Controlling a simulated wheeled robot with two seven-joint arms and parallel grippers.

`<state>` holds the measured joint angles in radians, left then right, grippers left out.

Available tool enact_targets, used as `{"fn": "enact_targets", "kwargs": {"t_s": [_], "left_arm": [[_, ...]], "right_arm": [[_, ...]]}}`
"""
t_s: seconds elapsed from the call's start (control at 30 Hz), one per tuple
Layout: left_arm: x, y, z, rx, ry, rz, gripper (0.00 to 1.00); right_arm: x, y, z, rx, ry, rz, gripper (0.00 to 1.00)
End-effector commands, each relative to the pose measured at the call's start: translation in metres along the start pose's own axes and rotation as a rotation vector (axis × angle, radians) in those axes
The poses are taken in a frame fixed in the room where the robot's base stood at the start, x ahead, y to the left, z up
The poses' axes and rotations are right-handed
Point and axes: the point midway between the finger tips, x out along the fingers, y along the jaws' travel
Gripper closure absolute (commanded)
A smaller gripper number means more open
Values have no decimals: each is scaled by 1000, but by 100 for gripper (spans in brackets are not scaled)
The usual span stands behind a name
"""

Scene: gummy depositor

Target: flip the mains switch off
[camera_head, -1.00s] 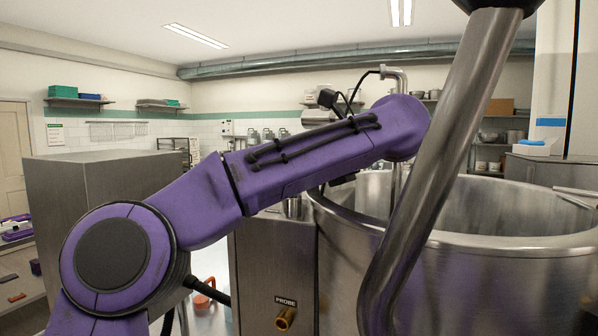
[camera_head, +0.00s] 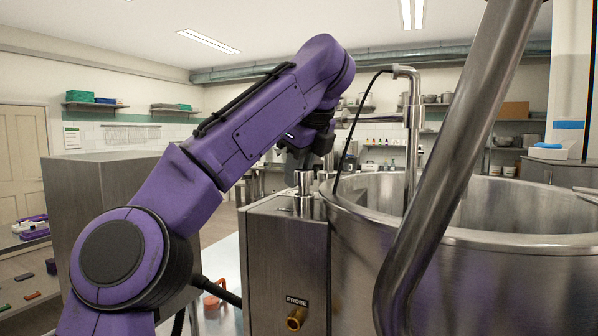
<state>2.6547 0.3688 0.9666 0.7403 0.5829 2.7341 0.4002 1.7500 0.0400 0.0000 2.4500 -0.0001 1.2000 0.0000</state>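I cannot make out a mains switch in the head view. My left arm comes in from the left, and its forearm bends down at the far end. The dark end with my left gripper (camera_head: 302,160) points down, close to a small metal cylinder (camera_head: 303,181) on top of the steel box with the PROBE label (camera_head: 286,235). The fingers are small and dark, partly hidden by the arm, so I cannot tell whether they are open or touch the cylinder. My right gripper is not in view.
A large open steel kettle (camera_head: 500,270) fills the right side, with a thick slanted steel tube (camera_head: 440,190) in front. A thin bent pipe (camera_head: 413,130) rises at the kettle. A brass probe fitting (camera_head: 296,318) sticks out of the box front. A grey steel cabinet (camera_head: 70,195) stands left.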

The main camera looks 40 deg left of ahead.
Motion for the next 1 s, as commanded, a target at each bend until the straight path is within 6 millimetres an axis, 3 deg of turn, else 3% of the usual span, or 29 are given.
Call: {"fn": "enact_targets", "kwargs": {"t_s": [0.3,0.83,0.87,0.9,0.93,1.0], "left_arm": [[3,3,5,-45,112,-19,100],[5,3,5,-54,134,-20,100],[5,3,5,-54,134,-20,75],[5,3,5,-54,133,-20,62],[5,3,5,-53,133,-20,54],[5,2,4,-52,133,-20,54]], "right_arm": [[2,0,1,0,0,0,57],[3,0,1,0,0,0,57],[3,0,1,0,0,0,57],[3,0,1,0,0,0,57],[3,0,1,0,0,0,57],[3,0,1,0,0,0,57]]}}
